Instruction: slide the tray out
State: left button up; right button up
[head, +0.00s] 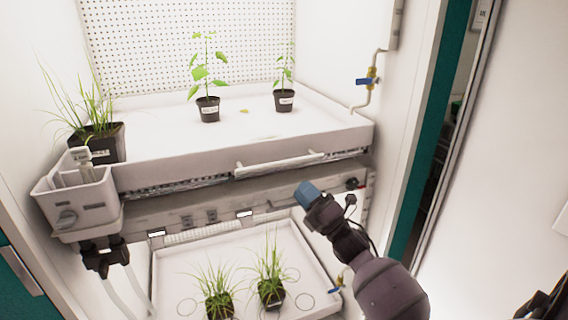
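The upper white tray (190,175) sits on its shelf in the growth chamber, with a white bar handle (280,163) along its front wall. It holds several potted plants: a grassy one (97,140) at the left, a leafy one (208,108) in the middle and a smaller leafy one (284,100) at the right. My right gripper (306,193), with a blue tip, is in front of and below the handle's right part, seemingly apart from it. Its finger opening is hard to make out. My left gripper is not in view.
A lower white tray (165,275) holds two grassy pots (270,290). A white box with fittings (75,203) hangs at the upper tray's left front corner, with hoses below. A pipe with a blue-handled valve (368,81) is on the right wall. A teal door edge (430,130) stands right.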

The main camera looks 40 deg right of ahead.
aim_at(280, 164)
jog(key=shift+p+x, duration=1)
jog(key=shift+x, duration=3.85)
grip_shut()
